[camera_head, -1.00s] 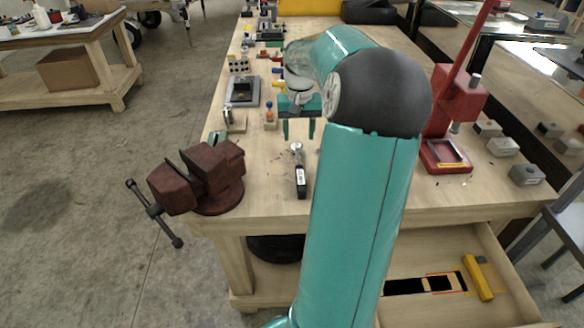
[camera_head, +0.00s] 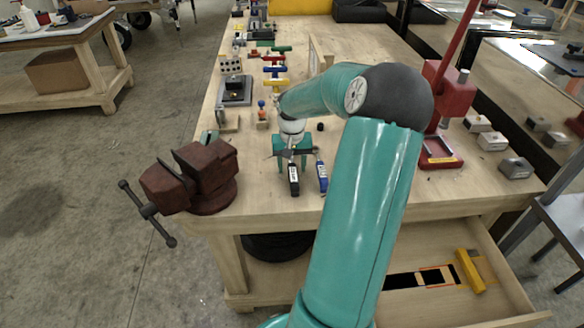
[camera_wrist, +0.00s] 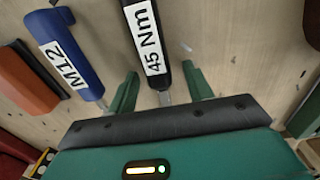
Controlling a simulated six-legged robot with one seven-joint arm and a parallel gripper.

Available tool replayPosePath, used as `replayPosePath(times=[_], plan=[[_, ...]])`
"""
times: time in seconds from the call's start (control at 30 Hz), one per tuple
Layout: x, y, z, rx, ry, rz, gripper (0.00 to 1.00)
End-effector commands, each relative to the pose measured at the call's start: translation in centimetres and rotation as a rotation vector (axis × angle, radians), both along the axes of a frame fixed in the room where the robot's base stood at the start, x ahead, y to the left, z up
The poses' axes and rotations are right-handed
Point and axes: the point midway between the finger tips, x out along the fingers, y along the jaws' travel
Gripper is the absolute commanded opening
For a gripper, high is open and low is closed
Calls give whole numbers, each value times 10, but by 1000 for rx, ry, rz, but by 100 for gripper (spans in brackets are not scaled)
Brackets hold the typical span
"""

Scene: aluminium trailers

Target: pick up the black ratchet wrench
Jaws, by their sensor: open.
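The black ratchet wrench (camera_head: 294,180) lies on the wooden workbench (camera_head: 262,197), its handle toward the front edge. In the wrist view its black handle (camera_wrist: 147,35) has a white "45 Nm" label, and its metal shaft runs between my fingers. My gripper (camera_head: 292,165) is open over the wrench. In the wrist view my gripper (camera_wrist: 160,90) has one green finger on each side of the shaft, with gaps visible. The wrench's head end is hidden under the gripper.
A blue wrench (camera_head: 322,177) labelled "M12" lies close beside the black one. A rusty vise (camera_head: 205,175) stands at the left corner. A red press (camera_head: 440,155) stands at the right. The open drawer (camera_head: 510,285) holds a yellow tool (camera_head: 470,271).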

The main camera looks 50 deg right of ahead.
Motion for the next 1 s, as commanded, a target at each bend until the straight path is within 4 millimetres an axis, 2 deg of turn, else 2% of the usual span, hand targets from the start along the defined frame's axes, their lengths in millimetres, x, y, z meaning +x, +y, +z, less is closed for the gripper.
replayPosePath(times=[0.17, 0.4, 0.43, 0.77, 1.0], plan=[[0, 0, 0, -1, -1, -1, 49], [0, 0, 1, -1, 0, -1, 2], [0, 0, 1, -1, 0, -1, 0], [0, -1, 3, -2, -1, -1, 0], [0, -1, 22, -6, -1, -1, 0]])
